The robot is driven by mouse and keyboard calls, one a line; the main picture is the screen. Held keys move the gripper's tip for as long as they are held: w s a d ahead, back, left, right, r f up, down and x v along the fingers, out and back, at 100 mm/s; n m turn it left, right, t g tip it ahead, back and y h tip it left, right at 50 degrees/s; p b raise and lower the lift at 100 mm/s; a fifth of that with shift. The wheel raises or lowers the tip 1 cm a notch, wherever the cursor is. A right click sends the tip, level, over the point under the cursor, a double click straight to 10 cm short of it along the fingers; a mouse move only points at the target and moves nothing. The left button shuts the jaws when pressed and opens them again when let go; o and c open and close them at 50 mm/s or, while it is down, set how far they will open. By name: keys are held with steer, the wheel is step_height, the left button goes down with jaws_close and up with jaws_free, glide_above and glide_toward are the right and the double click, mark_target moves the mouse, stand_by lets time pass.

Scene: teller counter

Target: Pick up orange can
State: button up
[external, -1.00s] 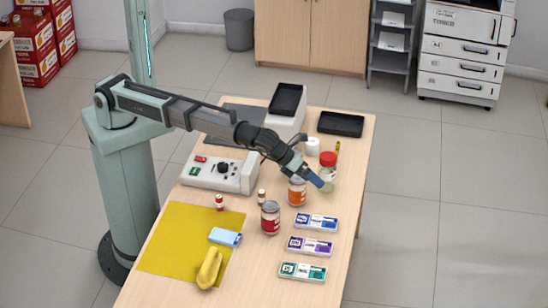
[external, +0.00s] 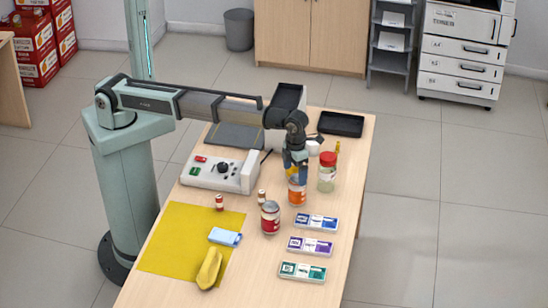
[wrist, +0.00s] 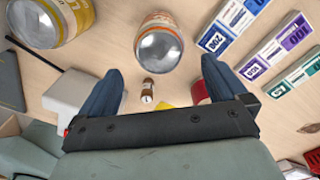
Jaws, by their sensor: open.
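The orange can (external: 297,194) stands upright on the wooden counter, with an orange-and-white label. My gripper (external: 296,172) points down over its top in the external view, and its blue fingers hide part of the upper can. In the wrist view the can (wrist: 160,42) has a silver top and lies just above the gap between the fingers of my gripper (wrist: 161,67). The fingers are spread wide and hold nothing. I cannot tell whether a finger touches the can.
A red-lidded jar (external: 327,172) stands right of the can, and a red-labelled can (external: 270,218) stands in front-left. A small brown bottle (wrist: 148,91) is close by. Labelled bundles (external: 317,222) lie in front-right. A control box (external: 215,171) sits to the left.

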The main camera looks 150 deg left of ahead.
mark_target(295, 179)
step_height(295, 179, down, 3)
steer(key=shift+f, duration=0.2)
steer(key=shift+w+a+f, duration=0.1)
steer(key=shift+a+f, duration=0.1)
steer(key=shift+f, duration=0.7)
steer(key=shift+s+a+f, duration=0.1)
steer(key=shift+a+f, duration=0.1)
steer(key=shift+f, duration=0.7)
steer(key=shift+w+a+f, duration=0.1)
steer(key=shift+a+f, duration=0.1)
steer(key=shift+f, duration=0.7)
steer(key=shift+r, duration=0.1)
steer(key=c, duration=1.5)
